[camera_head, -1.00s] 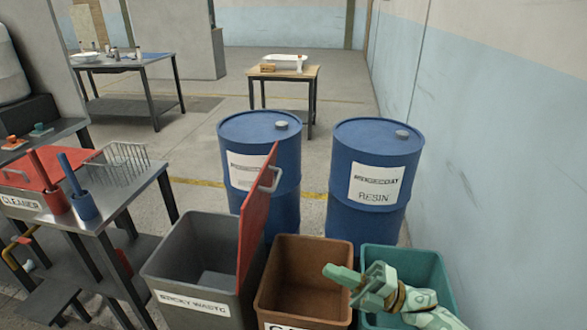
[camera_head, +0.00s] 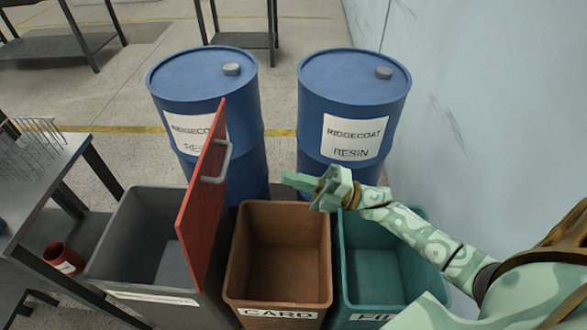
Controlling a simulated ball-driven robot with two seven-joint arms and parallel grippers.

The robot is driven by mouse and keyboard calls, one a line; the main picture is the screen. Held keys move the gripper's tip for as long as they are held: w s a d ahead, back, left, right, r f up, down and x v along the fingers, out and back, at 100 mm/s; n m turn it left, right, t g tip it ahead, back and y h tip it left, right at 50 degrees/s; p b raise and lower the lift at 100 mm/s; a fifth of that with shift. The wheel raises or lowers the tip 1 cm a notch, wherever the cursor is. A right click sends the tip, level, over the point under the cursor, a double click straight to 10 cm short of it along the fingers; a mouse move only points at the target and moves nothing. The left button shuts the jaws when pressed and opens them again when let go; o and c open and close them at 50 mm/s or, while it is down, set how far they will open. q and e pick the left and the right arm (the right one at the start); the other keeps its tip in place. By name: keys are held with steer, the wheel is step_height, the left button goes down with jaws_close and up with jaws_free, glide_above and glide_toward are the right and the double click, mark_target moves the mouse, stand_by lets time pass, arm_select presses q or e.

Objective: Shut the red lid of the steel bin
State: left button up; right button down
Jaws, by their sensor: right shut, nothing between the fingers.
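The steel bin (camera_head: 138,240) stands at the lower left of the head view, grey and open, and looks empty. Its red lid (camera_head: 204,200) stands up nearly vertical along the bin's right side. A pale metal handle (camera_head: 219,165) is on the lid's right face. My right gripper (camera_head: 288,180) is shut and empty. It is over the back part of the brown bin, to the right of the lid and apart from the handle. My left gripper is not in view.
The brown card bin (camera_head: 282,309) and a teal bin (camera_head: 392,302) stand right of the steel bin. Two blue resin drums (camera_head: 205,66) (camera_head: 356,73) stand behind. A steel table (camera_head: 50,180) with a wire basket (camera_head: 27,140) is at left, a wall (camera_head: 480,110) at right.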

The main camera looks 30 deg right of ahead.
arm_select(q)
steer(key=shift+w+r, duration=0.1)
arm_select(e)
steer(key=x, duration=1.1)
steer(key=shift+d, duration=0.1)
